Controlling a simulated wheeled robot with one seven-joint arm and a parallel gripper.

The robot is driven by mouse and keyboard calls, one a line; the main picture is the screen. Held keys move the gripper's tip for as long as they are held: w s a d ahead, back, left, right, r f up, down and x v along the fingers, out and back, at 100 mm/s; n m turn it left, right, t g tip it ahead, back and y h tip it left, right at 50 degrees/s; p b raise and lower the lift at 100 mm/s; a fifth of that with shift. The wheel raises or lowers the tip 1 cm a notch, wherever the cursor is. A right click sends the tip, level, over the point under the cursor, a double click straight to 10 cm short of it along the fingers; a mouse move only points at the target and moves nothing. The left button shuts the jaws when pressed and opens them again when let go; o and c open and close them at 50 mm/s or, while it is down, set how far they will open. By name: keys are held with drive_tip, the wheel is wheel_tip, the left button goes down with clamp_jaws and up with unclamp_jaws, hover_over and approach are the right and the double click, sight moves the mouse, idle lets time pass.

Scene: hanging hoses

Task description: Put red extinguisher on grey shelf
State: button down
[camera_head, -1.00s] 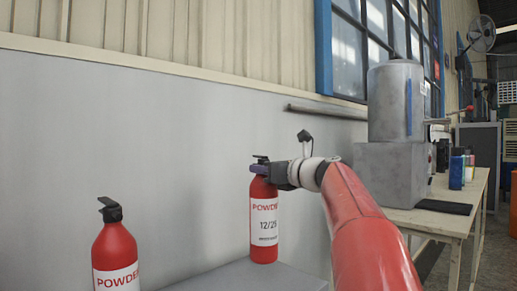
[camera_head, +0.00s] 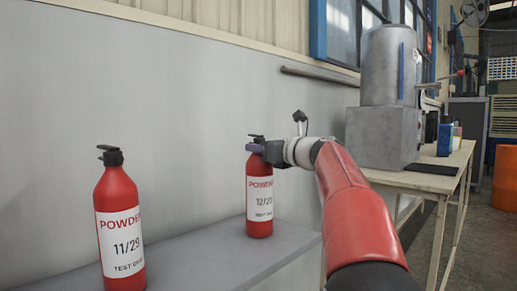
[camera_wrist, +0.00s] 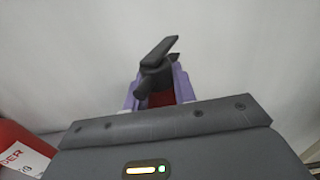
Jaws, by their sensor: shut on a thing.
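A red extinguisher (camera_head: 259,190) with a black head and a white label marked 12/29 is upright over the grey shelf (camera_head: 205,257). Its base appears at the shelf top, but I cannot tell whether it touches. My gripper (camera_head: 257,147) reaches in from the right and is shut around its neck, just under the black handle. In the wrist view, the purple fingers (camera_wrist: 157,92) flank the neck, with the black handle (camera_wrist: 156,68) above and a little red body between them. The lower body is hidden there by my gripper.
A second red extinguisher (camera_head: 121,222), marked 11/29, stands at the left of the shelf, apart from the held one. A grey wall (camera_head: 150,110) is close behind. At right, a workbench (camera_head: 425,181) carries a grey machine (camera_head: 385,137). Shelf space between the extinguishers is clear.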

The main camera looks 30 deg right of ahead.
drive_tip(key=shift+r, duration=0.1)
drive_tip(key=c, duration=1.1)
unclamp_jaws()
drive_tip(key=shift+s+d, duration=0.15)
drive_tip(key=shift+s, duration=0.15)
drive_tip(key=b+v, duration=0.1)
drive_tip(key=v, duration=1)
drive_tip(key=shift+s, duration=0.25)
